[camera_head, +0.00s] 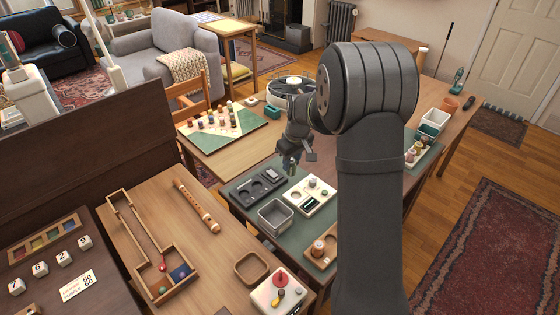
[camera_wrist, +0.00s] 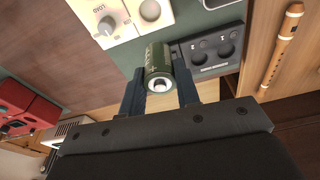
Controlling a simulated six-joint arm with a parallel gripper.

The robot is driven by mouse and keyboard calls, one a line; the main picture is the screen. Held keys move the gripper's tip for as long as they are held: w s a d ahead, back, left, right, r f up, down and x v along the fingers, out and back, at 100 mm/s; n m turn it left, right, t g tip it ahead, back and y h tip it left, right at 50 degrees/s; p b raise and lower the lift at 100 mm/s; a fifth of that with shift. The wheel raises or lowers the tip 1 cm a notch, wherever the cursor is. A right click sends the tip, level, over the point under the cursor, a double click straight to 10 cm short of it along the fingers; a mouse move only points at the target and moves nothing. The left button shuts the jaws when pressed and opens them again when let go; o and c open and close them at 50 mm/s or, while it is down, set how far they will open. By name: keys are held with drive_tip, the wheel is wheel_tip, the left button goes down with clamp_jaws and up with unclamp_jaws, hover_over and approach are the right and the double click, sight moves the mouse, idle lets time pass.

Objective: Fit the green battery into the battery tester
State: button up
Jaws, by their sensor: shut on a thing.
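My gripper (camera_wrist: 160,88) is shut on the green battery (camera_wrist: 157,62), one finger on each side of it. The battery's round end with a pale metal centre faces the wrist camera. In the head view my gripper (camera_head: 290,168) hangs above the back of the green mat; the battery is too small there to make out clearly. A white device (camera_head: 309,196) with a knob and a dark display, which looks like the battery tester, is on the mat; it also shows in the wrist view (camera_wrist: 128,18), partly cut off, with a round socket near the battery. Contact below the battery is hidden.
A dark tray with round recesses (camera_head: 258,187) lies left of the white device. A grey open bin (camera_head: 275,217) stands in front of them. A wooden block with a knob (camera_head: 320,248) is near the front. My arm covers the mat's right side.

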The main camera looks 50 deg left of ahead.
drive_tip(key=shift+w+d+f, duration=0.1)
drive_tip(key=shift+d+f, duration=0.3)
drive_tip(key=shift+f, duration=0.95)
drive_tip(key=shift+d+f, duration=0.4)
drive_tip(key=shift+f, duration=1)
drive_tip(key=shift+w+d+f, duration=0.1)
drive_tip(key=shift+d+f, duration=0.3)
drive_tip(key=shift+f, duration=0.95)
drive_tip(key=shift+f, duration=0.85)
drive_tip(key=o, duration=1.1)
drive_tip(key=shift+s+d+r, duration=0.1)
drive_tip(key=shift+d+r, duration=0.1)
drive_tip(key=shift+r, duration=1)
drive_tip(key=shift+w+d+r, duration=0.1)
drive_tip(key=shift+d+r, duration=0.05)
drive_tip(key=shift+r, duration=1.1)
drive_tip(key=shift+s+d+r, duration=0.1)
drive_tip(key=shift+d+r, duration=0.1)
drive_tip(key=shift+r, duration=1)
drive_tip(key=shift+f, duration=0.1)
drive_tip(key=shift+a+f, duration=0.2)
drive_tip(key=shift+f, duration=1)
drive_tip(key=shift+a+f, duration=0.15)
drive_tip(key=shift+f, duration=1.05)
drive_tip(key=shift+a+f, duration=0.2)
drive_tip(key=shift+f, duration=1)
